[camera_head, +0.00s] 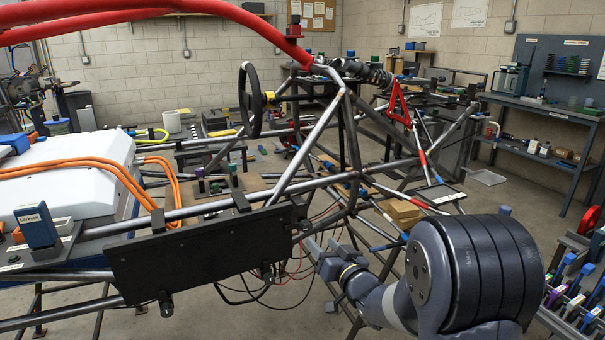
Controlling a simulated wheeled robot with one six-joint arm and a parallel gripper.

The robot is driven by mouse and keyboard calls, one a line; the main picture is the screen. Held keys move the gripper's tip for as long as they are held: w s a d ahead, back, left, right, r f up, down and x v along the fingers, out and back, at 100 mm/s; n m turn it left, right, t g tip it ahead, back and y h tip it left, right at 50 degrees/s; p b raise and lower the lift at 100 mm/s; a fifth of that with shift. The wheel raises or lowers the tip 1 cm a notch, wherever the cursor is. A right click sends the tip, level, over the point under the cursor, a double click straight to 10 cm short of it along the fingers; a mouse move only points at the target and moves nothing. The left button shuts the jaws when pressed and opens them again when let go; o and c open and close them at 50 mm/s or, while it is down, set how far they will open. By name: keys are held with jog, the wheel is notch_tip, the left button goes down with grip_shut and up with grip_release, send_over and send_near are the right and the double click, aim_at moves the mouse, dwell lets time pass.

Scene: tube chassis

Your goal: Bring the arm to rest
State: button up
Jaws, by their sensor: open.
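My arm (470,275) shows at the lower right as a large grey-blue jointed link. It reaches left toward the tube chassis (318,140). My gripper (313,246) is at the arm's far end, small in the view, open, beside the right end of a black panel (205,252) on the chassis side. Thin red and black wires (285,268) hang close by. I cannot tell whether the fingers touch the panel or wires. I see nothing clearly held between them.
A white box (65,180) with orange cables lies at the left. A steering wheel (250,100) and red tubes (160,8) stand above the frame. A tool rack (575,290) is at the lower right. A workbench (545,108) stands at the back right, with open floor before it.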

aim_at(308, 228)
jog(key=x, duration=0.7)
jog(key=shift+a, duration=0.1)
jog(key=shift+w+b, duration=0.1)
jog(key=shift+b, duration=0.2)
